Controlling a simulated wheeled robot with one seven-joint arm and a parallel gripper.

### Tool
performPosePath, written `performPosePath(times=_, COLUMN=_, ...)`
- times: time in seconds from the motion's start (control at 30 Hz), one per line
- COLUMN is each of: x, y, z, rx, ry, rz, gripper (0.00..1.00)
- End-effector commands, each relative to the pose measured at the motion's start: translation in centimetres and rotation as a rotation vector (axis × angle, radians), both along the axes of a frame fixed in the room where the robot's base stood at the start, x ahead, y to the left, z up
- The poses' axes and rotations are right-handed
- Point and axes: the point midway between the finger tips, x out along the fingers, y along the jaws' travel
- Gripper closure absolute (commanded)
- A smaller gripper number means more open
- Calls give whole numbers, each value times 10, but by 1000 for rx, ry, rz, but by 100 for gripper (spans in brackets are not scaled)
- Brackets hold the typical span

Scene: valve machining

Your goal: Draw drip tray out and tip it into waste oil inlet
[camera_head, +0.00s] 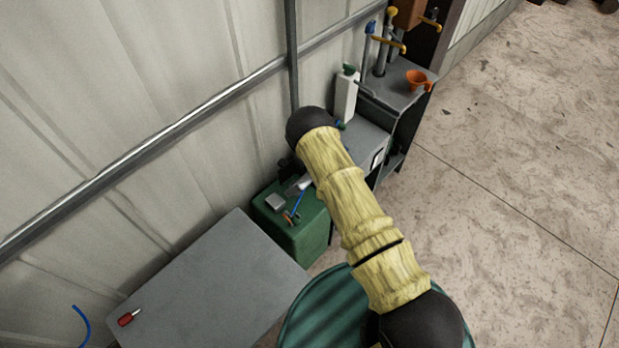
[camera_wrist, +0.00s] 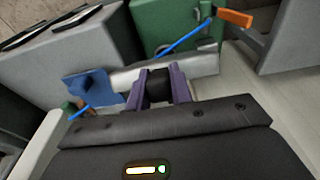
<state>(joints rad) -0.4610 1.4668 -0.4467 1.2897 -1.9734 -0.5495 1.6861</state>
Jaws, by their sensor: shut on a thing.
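My gripper (camera_wrist: 160,82) has purple fingers, closed on a short dark block in the wrist view. The block meets a long pale grey trough-like piece (camera_wrist: 205,66), which looks like the drip tray with the block as its handle. Its inside and contents do not show. In the head view my yellow-sleeved arm hides most of the gripper, near the green cabinet. An orange funnel-shaped cup (camera_head: 417,79) stands on a dark stand at the upper right. I cannot tell whether it is the waste oil inlet.
The green cabinet (camera_head: 306,240) holds a grey block (camera_head: 275,202) and a blue rod (camera_head: 298,203) with an orange end. A white bottle (camera_head: 346,96) stands behind my arm. A grey table (camera_head: 215,285) and ribbed green drum (camera_head: 325,312) are in front. The floor at right is clear.

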Motion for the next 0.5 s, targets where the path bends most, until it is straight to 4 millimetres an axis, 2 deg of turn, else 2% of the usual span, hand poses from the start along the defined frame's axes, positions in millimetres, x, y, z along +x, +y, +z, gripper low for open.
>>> performPosePath(times=0.5, x=9, y=9, z=2, rx=-41, ry=38, rz=5, gripper=100)
